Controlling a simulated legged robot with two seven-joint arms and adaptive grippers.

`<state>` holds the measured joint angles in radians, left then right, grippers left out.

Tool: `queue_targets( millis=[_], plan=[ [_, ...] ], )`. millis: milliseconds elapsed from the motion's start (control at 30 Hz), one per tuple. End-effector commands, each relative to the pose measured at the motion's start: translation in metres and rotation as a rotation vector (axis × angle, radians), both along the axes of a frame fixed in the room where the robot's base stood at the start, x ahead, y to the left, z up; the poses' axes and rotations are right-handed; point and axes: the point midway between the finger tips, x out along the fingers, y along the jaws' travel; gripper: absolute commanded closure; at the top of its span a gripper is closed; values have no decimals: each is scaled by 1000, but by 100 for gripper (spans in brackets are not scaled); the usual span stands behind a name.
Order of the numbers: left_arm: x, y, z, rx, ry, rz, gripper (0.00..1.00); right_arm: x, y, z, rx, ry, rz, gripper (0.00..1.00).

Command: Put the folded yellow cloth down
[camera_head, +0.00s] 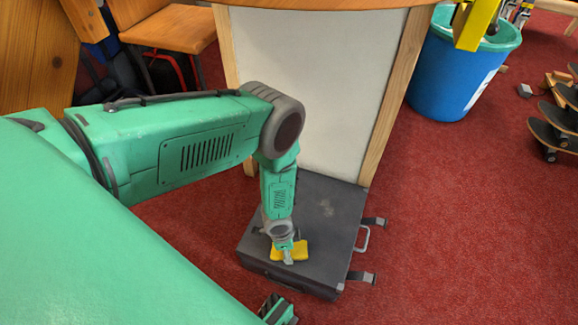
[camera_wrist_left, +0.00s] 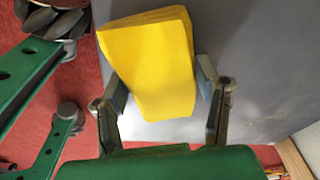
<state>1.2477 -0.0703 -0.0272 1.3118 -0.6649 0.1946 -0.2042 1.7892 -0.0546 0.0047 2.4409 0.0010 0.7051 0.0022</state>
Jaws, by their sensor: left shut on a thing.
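The folded yellow cloth (camera_head: 299,249) is a small flat block in my left gripper (camera_head: 287,257), over the near part of the dark grey case (camera_head: 325,205). In the left wrist view the cloth (camera_wrist_left: 150,60) lies between the two fingers of my left gripper (camera_wrist_left: 163,88), which is shut on it. The grey top of the case (camera_wrist_left: 255,60) is behind it. I cannot tell whether the cloth touches the case.
The case lies on red carpet (camera_head: 430,230), its latches and handle (camera_head: 362,238) facing right. A pale panel with wooden legs (camera_head: 310,90) stands behind it. A blue bin (camera_head: 445,75) and skateboards (camera_head: 555,125) are at right, a chair (camera_head: 170,28) at upper left.

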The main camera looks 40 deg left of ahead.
Motion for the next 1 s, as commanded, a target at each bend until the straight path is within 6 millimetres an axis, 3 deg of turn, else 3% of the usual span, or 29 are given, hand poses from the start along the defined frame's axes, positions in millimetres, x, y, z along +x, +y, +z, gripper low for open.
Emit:
queue_targets(
  millis=[167, 200, 233, 267, 567, 1000],
  plan=[
    [1, -1, -1, 2, -1, -2, 75, 0, 0, 0, 0, 0, 0, 60],
    [1, -1, 0, 3, -1, -2, 36, 0, 0, 0, 0, 0, 0, 60],
    [1, -1, 0, 3, -1, -2, 26, 0, 0, 0, 0, 0, 0, 60],
    [1, -1, 0, 3, -1, -2, 22, 0, 0, 0, 0, 0, 0, 60],
    [1, -1, 4, 1, -2, -1, 22, 0, 0, 2, 0, 0, 0, 60],
    [-4, 7, 69, 2, -1, -2, 22, 0, 0, 35, 0, 0, 0, 60]
  ],
)
